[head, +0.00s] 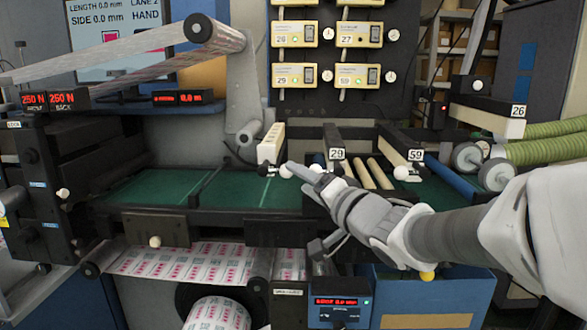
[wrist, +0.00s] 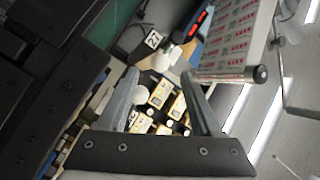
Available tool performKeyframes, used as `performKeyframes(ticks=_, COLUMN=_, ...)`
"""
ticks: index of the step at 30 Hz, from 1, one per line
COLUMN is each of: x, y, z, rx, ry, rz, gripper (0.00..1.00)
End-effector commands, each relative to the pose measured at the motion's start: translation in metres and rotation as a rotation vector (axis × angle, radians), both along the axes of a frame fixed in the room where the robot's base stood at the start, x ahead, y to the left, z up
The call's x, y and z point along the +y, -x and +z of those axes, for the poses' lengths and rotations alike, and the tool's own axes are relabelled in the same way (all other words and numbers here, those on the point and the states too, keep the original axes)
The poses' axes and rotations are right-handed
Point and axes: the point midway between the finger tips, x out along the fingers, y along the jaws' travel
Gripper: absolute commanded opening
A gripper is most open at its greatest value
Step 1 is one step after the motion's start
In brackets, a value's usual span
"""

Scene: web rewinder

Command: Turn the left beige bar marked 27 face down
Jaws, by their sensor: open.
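The left beige bar (head: 271,143) stands out above the green bed at its back edge in the head view, left of the bars tagged 29 and 59. Its number is not readable there. In the wrist view, a tag reading 27 (wrist: 152,39) shows on a dark end piece, beyond the fingertips, with white round knobs close by. My gripper (head: 298,172) is in front of and slightly right of the bar's near end in the head view. In the wrist view its two fingers (wrist: 160,76) are apart, with no object held between them.
Bars tagged 29 (head: 337,154) and 59 (head: 415,155) lie to the right, with white knobs at their near ends. A bar tagged 26 (head: 487,120) is farther right. The green bed (head: 235,190) is clear on the left. A printed web runs above left.

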Motion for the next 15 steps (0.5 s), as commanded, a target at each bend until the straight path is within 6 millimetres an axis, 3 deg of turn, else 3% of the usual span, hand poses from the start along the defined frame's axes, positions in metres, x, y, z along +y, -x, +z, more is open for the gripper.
performKeyframes(ticks=9, x=0.032, y=-0.05, z=-0.001, rx=0.002, ry=0.002, rz=0.001, gripper=0.66)
performKeyframes(ticks=15, x=0.045, y=-0.072, z=0.0, rx=0.001, ry=0.002, rz=-0.001, gripper=0.66)
